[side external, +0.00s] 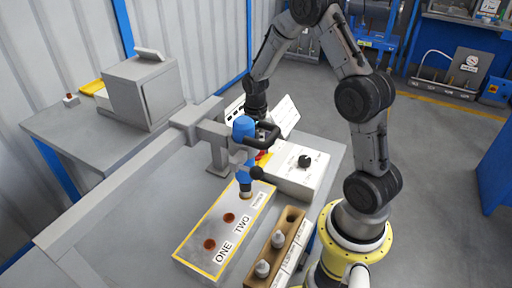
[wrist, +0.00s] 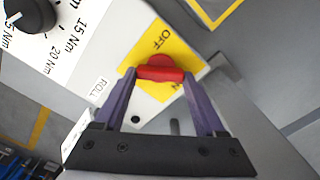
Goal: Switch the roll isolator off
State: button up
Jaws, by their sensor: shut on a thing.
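The roll isolator is a red handle (wrist: 160,73) on a yellow plate (wrist: 186,50) in the wrist view. "OFF" is readable on the plate beyond the handle; a second word on the near side is mostly hidden. A "ROLL" label (wrist: 98,88) is on the white panel to the left. My gripper (wrist: 161,76) has its purple fingers on either side of the handle and is shut on it. The handle's bar lies across the picture between the fingertips.
A black torque knob (side external: 305,161) sits on the white control box (side external: 290,180). A blue tool (side external: 243,128) on a grey arm stands close to my gripper. A plate marked ONE and TWO (side external: 207,242) and a wooden rack (side external: 284,250) lie in front.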

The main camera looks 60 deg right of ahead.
jog(key=n, duration=0.5)
jog(key=shift+w+a+r+n, duration=0.1)
jog(key=shift+n, duration=0.2)
jog(key=n, duration=0.5)
jog(key=shift+a, duration=0.1)
dwell(0.3)
jog(key=o, duration=1.3)
notch_tip(320, 180, up, 14)
jog(key=shift+f, duration=0.1)
